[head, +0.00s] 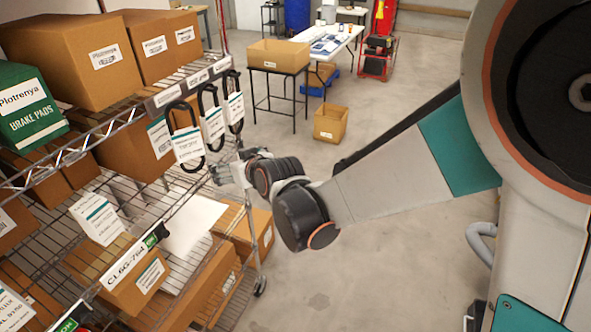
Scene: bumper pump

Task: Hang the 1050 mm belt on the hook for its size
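Three black belts hang in a row from the front edge of the upper wire shelf: a near one (171,106), a middle one (201,92) and a far one (225,77). Each has a white tag over it, with print too small to read, so I cannot tell which is 1050 mm. White size labels (167,96) sit on the shelf edge above them; the hooks themselves are hard to make out. My gripper (219,174) is just right of and below the belts, pointing left toward the rack. Its fingers are too small to tell open from shut, and I see no belt in it.
The wire rack (110,128) holds cardboard boxes (75,60) and a green brake pads box (28,105). A table with an open carton (279,55), a white table (330,42) and a floor carton (330,124) stand behind.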

